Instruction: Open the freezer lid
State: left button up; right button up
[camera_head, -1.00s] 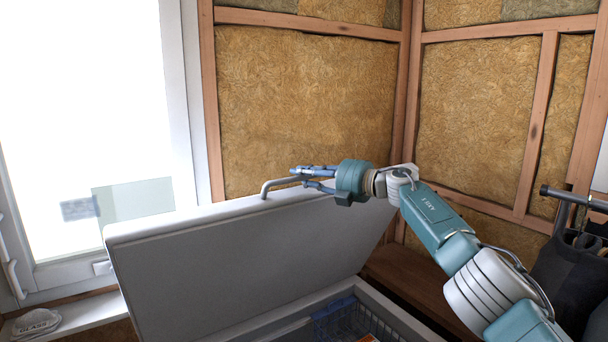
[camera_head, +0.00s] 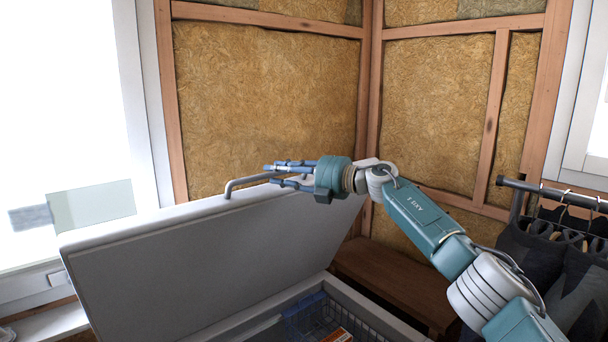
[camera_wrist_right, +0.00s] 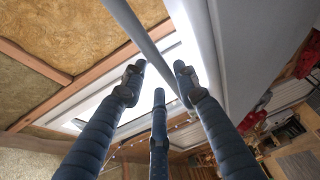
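The freezer lid (camera_head: 215,260) is a large grey-white panel, raised and tilted well up from the freezer body (camera_head: 375,315). A bent grey handle (camera_head: 232,184) sticks out from its upper edge and also shows as a bar in the right wrist view (camera_wrist_right: 148,42). My right gripper (camera_head: 272,172) is at the handle's right part. In the wrist view its fingers (camera_wrist_right: 159,82) are spread apart, with the bar crossing between the outer two; contact is not clear. My left gripper is not in view.
Inside the freezer are a blue-edged wire basket (camera_head: 305,315) and an orange-marked package (camera_head: 338,335). A brown wooden bench (camera_head: 400,285) stands behind right. Dark clothes (camera_head: 540,260) hang on a rack at the right. A bright window (camera_head: 65,110) is at the left.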

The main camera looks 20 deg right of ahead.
jog(key=v, duration=0.7)
jog(key=shift+s+d, duration=0.3)
jog(key=shift+s, duration=0.05)
jog(key=shift+a, duration=0.1)
